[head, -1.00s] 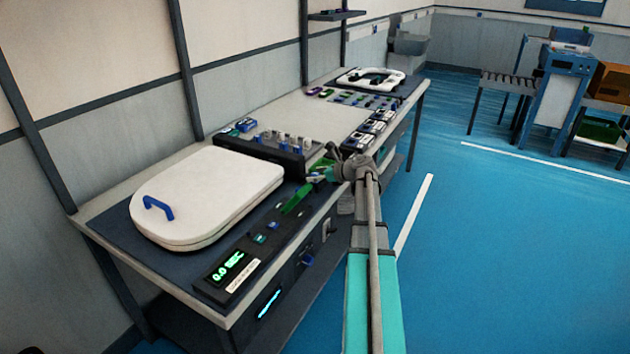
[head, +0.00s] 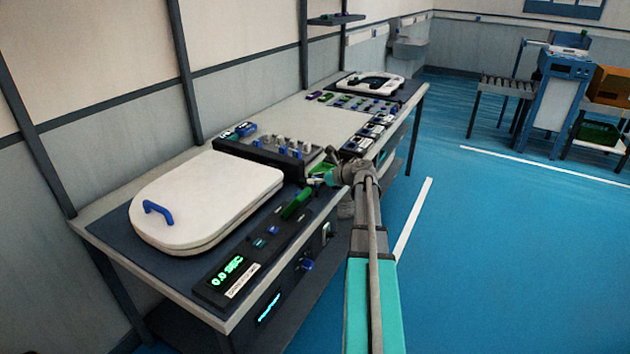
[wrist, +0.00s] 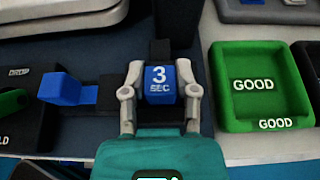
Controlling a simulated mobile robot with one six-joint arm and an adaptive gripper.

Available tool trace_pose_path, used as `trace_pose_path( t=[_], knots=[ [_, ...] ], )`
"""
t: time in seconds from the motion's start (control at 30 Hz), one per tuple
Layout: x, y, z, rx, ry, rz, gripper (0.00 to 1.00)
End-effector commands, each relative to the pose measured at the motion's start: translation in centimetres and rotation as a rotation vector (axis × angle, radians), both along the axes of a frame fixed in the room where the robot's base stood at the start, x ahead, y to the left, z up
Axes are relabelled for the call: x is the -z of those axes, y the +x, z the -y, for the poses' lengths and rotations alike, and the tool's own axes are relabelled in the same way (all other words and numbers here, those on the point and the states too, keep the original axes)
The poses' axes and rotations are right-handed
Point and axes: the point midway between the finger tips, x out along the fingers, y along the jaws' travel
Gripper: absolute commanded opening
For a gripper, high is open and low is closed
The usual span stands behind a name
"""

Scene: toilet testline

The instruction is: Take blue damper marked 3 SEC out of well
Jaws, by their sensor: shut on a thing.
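The blue damper (wrist: 160,84) marked 3 SEC is between the two fingers of my gripper (wrist: 161,88) in the wrist view. My gripper is shut on it, one finger on each side. A black part shows just beyond the damper. In the head view my gripper (head: 322,179) is over the front edge of the bench, beside the green tray. The damper is too small there to make out clearly. The wrist view does not show clearly whether the damper's lower end is in a well or clear of it.
A green tray marked GOOD (wrist: 262,104) lies right of my gripper. Left of it is another blue block (wrist: 62,88) on a dark fixture. The white toilet seat lid (head: 205,200) and the 0.0 SEC display (head: 228,270) are on the bench.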

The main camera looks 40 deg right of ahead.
Motion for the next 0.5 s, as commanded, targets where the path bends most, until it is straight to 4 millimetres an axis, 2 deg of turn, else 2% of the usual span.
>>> trace_pose_path(
  t=[0.27, 0.5],
  knots=[
    [-1.5, 0.0, 0.0, 0.0, 0.0, 0.0, 0.0],
    [-3.7, -0.1, 0.0, 0.0, 0.0, 0.0, 0.0]
  ],
)
